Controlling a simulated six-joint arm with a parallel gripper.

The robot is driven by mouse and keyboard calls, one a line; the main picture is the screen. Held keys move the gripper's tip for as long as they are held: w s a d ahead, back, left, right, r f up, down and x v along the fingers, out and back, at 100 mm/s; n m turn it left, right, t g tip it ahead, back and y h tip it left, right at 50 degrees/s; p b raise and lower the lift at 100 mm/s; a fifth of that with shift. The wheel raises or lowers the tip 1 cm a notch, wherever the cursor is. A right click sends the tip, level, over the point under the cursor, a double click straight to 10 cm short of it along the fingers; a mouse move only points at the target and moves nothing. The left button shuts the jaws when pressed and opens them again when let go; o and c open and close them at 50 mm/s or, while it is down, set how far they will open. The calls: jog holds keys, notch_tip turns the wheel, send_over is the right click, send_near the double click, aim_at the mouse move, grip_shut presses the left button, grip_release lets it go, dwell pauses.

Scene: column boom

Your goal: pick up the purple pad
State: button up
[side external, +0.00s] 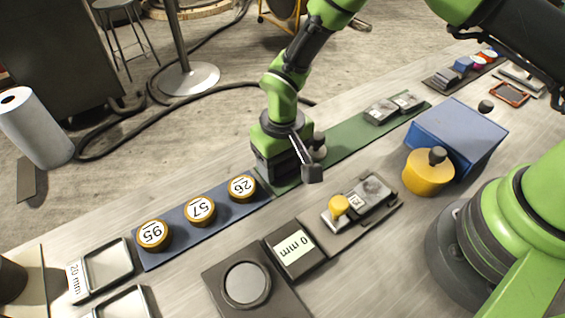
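My gripper (277,178) points down over the near end of a green mat (350,143), far to the left of these pads. Its dark body and a bracket hide the fingertips, so I cannot tell whether it is open or holds anything.
A blue strip (217,218) carries yellow-rimmed discs marked 95, 57 and 26. A paper roll (36,127) is at left.

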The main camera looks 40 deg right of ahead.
jog(key=c, duration=0.6)
jog(key=shift+o, duration=0.2)
jog(key=shift+r, duration=0.1)
notch_tip(320, 180, up, 10)
jog(key=shift+f, duration=0.1)
